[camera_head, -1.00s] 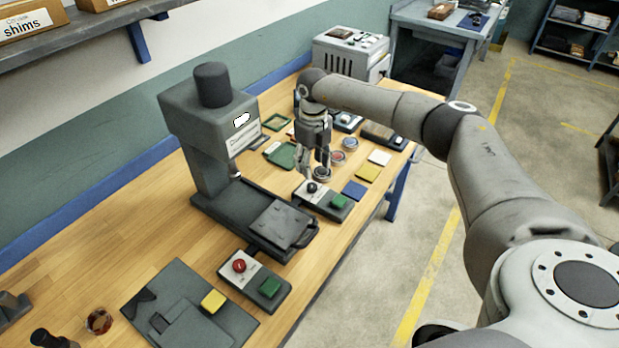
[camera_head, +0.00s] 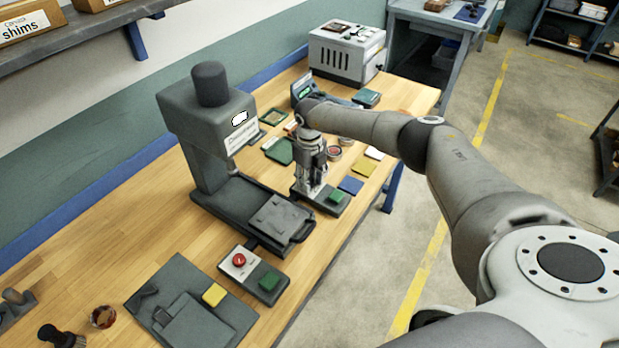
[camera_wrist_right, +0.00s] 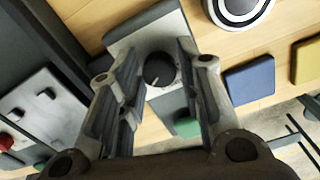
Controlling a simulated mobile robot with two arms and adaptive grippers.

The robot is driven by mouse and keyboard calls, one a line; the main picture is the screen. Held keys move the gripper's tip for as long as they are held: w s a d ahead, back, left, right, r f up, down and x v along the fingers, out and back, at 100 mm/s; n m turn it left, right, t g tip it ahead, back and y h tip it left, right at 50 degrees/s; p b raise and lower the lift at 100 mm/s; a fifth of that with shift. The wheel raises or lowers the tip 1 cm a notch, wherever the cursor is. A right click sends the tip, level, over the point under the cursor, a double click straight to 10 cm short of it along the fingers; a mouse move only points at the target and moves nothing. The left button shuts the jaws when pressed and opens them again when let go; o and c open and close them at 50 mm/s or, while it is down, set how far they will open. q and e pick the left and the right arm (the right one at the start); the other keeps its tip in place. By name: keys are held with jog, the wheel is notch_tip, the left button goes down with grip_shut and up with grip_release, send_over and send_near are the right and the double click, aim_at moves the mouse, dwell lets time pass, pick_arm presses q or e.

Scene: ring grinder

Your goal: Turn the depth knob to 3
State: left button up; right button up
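The depth knob (camera_wrist_right: 158,70) is a round black knob with a white pointer mark, on a pale-topped control box (camera_wrist_right: 142,36) beside a green button (camera_wrist_right: 186,124). In the right wrist view it sits between the two fingers of my right gripper (camera_wrist_right: 155,62), which is open with a gap on either side. The pointer aims to the lower left; no scale numbers are readable. In the head view my right gripper (camera_head: 312,182) points down at the box and hides the knob; the green button (camera_head: 336,196) shows beside it. My left gripper is not in view.
A grey grinder-like machine (camera_head: 215,130) stands left of the gripper. A second box with a red knob (camera_head: 239,260) and green button (camera_head: 269,281) lies nearer. Blue (camera_head: 350,186), yellow and white pads lie to the right, close to the bench edge.

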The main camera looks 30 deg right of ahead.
jog(key=c, duration=0.6)
jog(key=shift+o, duration=0.2)
